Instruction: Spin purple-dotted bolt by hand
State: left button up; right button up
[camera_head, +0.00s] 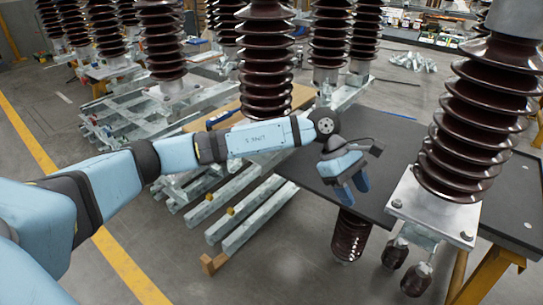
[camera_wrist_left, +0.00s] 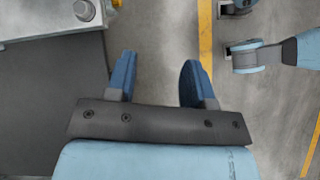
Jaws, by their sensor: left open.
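My left gripper (camera_head: 352,190) is open and empty, fingers pointing down, just left of a pale metal base plate (camera_head: 432,205) under a brown ribbed insulator (camera_head: 478,115). In the left wrist view the two blue fingers (camera_wrist_left: 157,78) stand apart with only floor between them. A bolt (camera_wrist_left: 83,10) on the plate's corner shows at the top left of that view, apart from the fingers. In the head view, bolts show at the plate's left corner (camera_head: 397,203) and front corner (camera_head: 466,236). I cannot make out a purple dot on any bolt. My right gripper is not in view.
A dark table top (camera_head: 385,140) lies under and behind the left gripper. Several brown insulators stand around, one (camera_head: 266,65) behind my arm. Metal beams (camera_head: 240,212) lie to the left. Smaller brown insulators (camera_head: 349,235) hang below the table level. The floor at front left is open.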

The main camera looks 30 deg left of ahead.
pick_arm(q)
jog(key=w+a+r+m+t+y+b, duration=0.1)
jog(key=w+a+r+y+b, duration=0.2)
jog(key=a, duration=0.6)
jog(key=w+a+r+t+y+b, duration=0.1)
jog(key=w+a+r+y+b, duration=0.15)
jog(key=a+y, duration=0.4)
jog(key=w+a+r+m+t+y+b, duration=0.1)
jog(key=w+a+r+y+b, duration=0.15)
jog(key=a, duration=0.75)
jog(key=x, duration=0.4)
jog(key=b+x, duration=0.1)
jog(key=x, duration=0.3)
jog(key=w+b+x, duration=0.1)
jog(key=x, duration=0.2)
jog(key=shift+w+f, duration=0.15)
jog(key=shift+f, duration=0.2)
jog(key=shift+w+a+f, duration=0.1)
jog(key=shift+a+f, duration=0.1)
jog(key=shift+f, duration=0.25)
grip_shut()
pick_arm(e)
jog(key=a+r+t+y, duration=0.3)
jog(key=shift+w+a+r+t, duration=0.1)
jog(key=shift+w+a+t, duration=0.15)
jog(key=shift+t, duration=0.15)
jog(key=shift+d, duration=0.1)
